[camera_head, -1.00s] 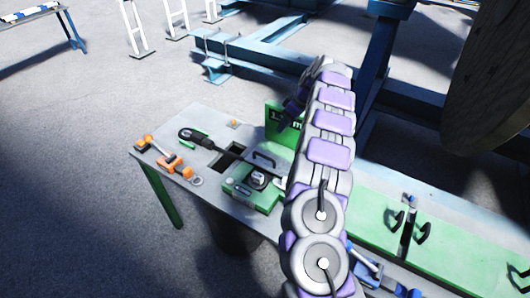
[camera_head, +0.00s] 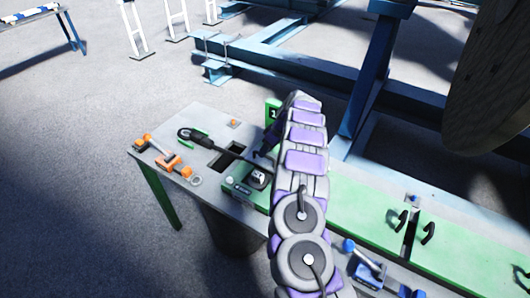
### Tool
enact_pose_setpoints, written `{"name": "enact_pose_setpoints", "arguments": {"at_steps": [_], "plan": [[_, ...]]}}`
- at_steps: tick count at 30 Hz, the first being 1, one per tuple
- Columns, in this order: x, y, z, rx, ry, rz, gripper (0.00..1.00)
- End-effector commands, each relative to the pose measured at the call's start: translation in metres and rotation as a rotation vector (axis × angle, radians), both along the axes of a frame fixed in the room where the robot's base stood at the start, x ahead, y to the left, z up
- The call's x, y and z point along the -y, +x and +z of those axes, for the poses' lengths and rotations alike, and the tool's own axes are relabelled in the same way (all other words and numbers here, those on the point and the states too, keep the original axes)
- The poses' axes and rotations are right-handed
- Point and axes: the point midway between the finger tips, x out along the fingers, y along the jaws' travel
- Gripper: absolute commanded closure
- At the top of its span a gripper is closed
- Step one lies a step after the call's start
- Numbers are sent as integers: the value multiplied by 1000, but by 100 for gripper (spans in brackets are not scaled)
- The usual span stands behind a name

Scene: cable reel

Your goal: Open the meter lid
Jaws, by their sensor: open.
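The meter is a green box (camera_head: 237,189) with a round black and white dial (camera_head: 258,178), on the grey workbench. My arm covers its right side. A green upright panel (camera_head: 272,108) with white markings stands behind it, mostly hidden by my arm. I cannot tell exactly where the lid's edge is. My arm bends down past the panel. My gripper (camera_head: 262,152) is small and dark, partly hidden by the arm, and sits just above and behind the meter. It is open, and I see nothing held in it. I cannot tell whether it touches the meter.
Left of the meter are a dark slot (camera_head: 231,154), a black and green tool (camera_head: 191,135) and orange clamps (camera_head: 168,160). Green panels with black handles (camera_head: 428,232) lie right. A blue clamp (camera_head: 368,271) is at the front. A large reel (camera_head: 495,85) is upper right.

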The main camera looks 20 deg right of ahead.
Motion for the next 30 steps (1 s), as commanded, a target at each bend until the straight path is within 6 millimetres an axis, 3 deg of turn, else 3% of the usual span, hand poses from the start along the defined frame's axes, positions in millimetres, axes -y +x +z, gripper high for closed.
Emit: {"name": "enact_pose_setpoints", "arguments": {"at_steps": [4, 14, 26, 30], "plan": [[-4, 2, -9, 0, 0, 0, 60], [-4, 3, -10, 2, -1, -1, 61], [-4, 3, -10, 3, 0, -1, 99], [-4, 3, -10, 3, -1, -2, 100]]}}
